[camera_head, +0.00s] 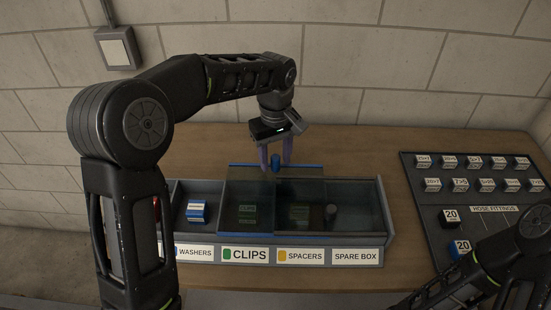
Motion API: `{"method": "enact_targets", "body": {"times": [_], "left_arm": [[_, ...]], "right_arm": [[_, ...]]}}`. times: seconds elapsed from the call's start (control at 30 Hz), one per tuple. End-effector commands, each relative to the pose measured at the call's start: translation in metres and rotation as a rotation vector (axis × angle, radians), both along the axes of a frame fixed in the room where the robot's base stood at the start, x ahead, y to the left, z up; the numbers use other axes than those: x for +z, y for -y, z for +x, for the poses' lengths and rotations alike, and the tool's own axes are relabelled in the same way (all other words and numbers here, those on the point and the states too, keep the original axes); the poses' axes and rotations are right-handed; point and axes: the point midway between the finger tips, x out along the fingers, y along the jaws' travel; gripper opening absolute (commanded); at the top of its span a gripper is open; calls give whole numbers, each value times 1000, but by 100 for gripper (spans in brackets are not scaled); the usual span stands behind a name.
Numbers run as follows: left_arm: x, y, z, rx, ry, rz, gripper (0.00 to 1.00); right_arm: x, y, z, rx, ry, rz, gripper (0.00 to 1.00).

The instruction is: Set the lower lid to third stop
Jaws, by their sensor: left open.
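A long grey tray (310,255) on the bench has compartments labelled WASHERS, CLIPS, SPACERS and SPARE BOX. Dark see-through lid panels (350,205) cover the CLIPS, SPACERS and SPARE BOX sections; WASHERS is uncovered. I cannot tell clearly where one lid ends and the other begins. A blue knob (275,161) stands at the back, by a blue-edged lid strip, behind CLIPS and SPACERS. My left gripper (276,154) points down with its purple fingers open, one on each side of the knob. Contact cannot be made out. My right gripper is out of view.
A blue and white box (197,210) sits in the WASHERS section. A dark board (470,200) with several small labelled boxes and a HOSE FITTINGS label lies at the right. My right arm overlaps its near corner. The bench between tray and board is clear.

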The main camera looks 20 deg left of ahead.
Motion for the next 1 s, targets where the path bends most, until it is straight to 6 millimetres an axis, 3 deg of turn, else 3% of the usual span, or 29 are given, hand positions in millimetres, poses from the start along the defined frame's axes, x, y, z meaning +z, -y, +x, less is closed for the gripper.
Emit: {"method": "enact_targets", "body": {"times": [0.5,1.0], "left_arm": [[70,0,0,0,1,0,45],[72,0,0,0,0,0,45]], "right_arm": [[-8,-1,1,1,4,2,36],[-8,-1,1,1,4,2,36]]}}
